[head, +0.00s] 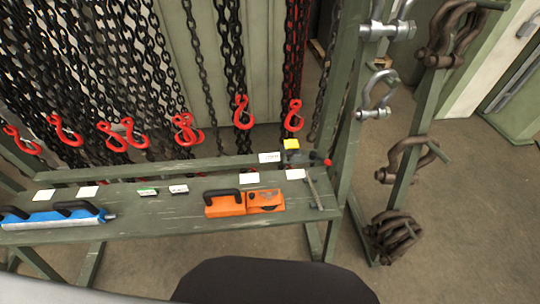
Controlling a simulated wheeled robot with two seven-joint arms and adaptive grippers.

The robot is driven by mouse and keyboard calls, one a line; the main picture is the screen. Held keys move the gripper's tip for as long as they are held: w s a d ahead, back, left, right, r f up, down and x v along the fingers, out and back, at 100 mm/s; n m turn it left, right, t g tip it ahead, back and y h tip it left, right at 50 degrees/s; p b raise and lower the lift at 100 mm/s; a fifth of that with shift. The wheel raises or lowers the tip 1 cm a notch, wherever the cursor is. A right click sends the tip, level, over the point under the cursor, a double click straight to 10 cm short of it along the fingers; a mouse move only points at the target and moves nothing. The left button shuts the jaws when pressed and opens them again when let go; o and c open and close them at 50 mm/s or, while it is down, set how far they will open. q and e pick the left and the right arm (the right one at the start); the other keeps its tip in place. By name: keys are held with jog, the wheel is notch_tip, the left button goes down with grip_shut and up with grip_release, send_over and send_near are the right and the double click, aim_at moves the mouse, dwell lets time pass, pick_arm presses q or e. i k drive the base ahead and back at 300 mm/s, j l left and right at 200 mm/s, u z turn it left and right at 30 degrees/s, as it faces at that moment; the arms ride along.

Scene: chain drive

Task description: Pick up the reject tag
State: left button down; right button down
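No tag in the head view can be read clearly as the reject tag. A small yellow tag (291,144) stands at the back right of the green bench (150,222), near the rail. A white label with dark print (269,157) is just left of and below it; the print is too small to read. Plain white cards (249,178) lie along the back of the bench. Neither of my grippers shows in this view.
An orange tool (245,202) with a black handle and a blue tool (60,215) lie on the bench. Black chains with red hooks (243,112) hang behind it. Shackles (378,95) hang on posts at the right. The bench between the two tools is mostly clear.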

aim_at(182, 190)
jog(key=u, duration=1.25)
